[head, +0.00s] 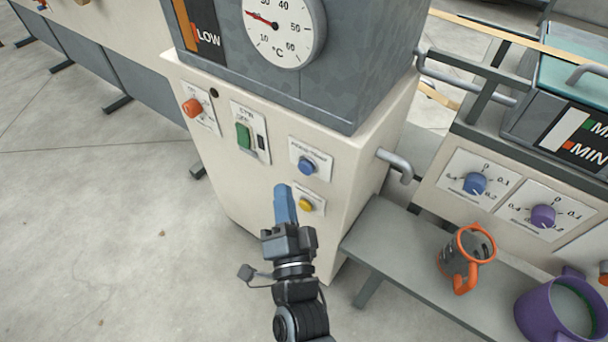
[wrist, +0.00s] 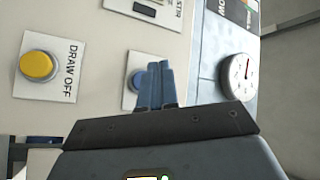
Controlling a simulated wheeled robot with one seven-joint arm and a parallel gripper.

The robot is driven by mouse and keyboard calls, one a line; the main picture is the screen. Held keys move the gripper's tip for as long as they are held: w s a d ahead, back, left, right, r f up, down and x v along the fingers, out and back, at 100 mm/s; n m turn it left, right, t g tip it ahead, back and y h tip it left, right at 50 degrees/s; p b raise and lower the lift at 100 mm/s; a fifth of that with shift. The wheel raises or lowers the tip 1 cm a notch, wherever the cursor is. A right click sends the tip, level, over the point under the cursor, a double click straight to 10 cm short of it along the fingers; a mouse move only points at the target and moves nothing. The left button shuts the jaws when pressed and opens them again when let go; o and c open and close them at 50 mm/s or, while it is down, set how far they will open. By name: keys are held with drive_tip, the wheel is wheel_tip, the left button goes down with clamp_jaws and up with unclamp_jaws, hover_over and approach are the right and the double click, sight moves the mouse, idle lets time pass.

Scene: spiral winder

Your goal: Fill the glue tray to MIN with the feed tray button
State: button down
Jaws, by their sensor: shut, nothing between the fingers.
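The blue button (head: 306,166) is on a white plate on the front of the cream cabinet. Its label is too small to read in the head view. In the wrist view the blue button (wrist: 135,80) is partly hidden behind my fingers. My gripper (head: 283,188) has its blue fingers together and empty, below and left of that button in the head view. The fingers also show in the wrist view (wrist: 160,66); I cannot tell the gap to the panel. The glue tray (head: 540,105) is at the right edge, with a MIN mark and coloured strip beside it.
A yellow button (head: 306,205), labelled DRAW OFF in the wrist view (wrist: 38,66), sits below the blue one. A green switch (head: 243,136) and orange knob (head: 192,107) are left. A pipe (head: 397,163) juts out right. An orange-rimmed jug (head: 459,262) and purple pot (head: 533,312) stand on the shelf.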

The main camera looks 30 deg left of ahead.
sight(306, 168)
drive_tip(key=shift+w+d+b, duration=0.15)
drive_tip(key=shift+w+b, duration=1)
drive_tip(key=shift+w, duration=0.4)
drive_tip(key=shift+w, duration=0.1)
idle(0.9)
drive_tip(key=shift+w+b, duration=0.3)
drive_tip(key=shift+b, duration=0.2)
drive_tip(key=shift+w+b, duration=0.45)
drive_tip(key=shift+b, duration=0.05)
idle(1.7)
drive_tip(key=shift+s, duration=0.1)
idle(1.8)
drive_tip(key=shift+s+p, duration=0.8)
drive_tip(key=shift+p, duration=0.2)
drive_tip(key=shift+s, duration=0.1)
